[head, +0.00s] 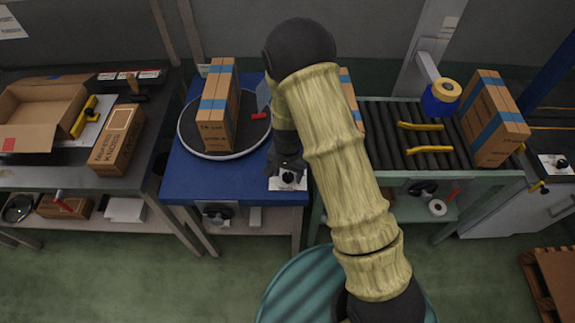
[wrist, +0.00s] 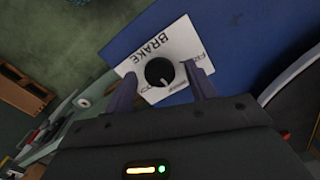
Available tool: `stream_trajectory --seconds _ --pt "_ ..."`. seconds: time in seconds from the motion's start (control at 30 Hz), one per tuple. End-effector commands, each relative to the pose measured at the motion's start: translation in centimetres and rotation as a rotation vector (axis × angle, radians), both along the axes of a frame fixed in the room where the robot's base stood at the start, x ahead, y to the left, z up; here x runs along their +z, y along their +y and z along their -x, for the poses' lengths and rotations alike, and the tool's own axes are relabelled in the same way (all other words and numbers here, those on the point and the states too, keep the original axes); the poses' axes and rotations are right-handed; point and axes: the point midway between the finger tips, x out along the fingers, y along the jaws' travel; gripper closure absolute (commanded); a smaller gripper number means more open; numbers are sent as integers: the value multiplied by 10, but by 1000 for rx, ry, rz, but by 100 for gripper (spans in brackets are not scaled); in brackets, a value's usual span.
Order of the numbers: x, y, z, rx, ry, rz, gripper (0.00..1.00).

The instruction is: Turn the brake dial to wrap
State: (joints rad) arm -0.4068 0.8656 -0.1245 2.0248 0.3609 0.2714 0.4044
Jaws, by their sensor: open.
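The brake dial (wrist: 159,72) is a round black knob on a white plate (wrist: 165,42) printed BRAKE, which appears rotated in the wrist view. A small light mark shows at the knob's lower edge. The smaller lettering around it is partly hidden or too small to read surely. In the head view the dial (head: 287,178) sits at the front right corner of the blue table (head: 190,184). My gripper (wrist: 160,79) is open, with one finger on each side of the knob. I cannot tell whether the fingers touch it. In the head view my gripper (head: 284,166) is just behind the dial.
A tall carton (head: 214,110) with blue tape stands on the round turntable (head: 190,140) behind the dial. A roller conveyor (head: 385,150) with yellow handles (head: 430,149) lies to the right, with another carton (head: 490,120). A bench with an open box (head: 45,110) is at left.

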Motion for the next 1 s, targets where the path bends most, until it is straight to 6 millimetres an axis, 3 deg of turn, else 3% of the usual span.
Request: stream_trajectory --seconds 0.27,0.8,1.0 --pt "31 0 -1 1 -4 -1 44" --pt "138 1 -1 2 -5 -2 44" --pt "167 0 -1 1 -4 -1 44"
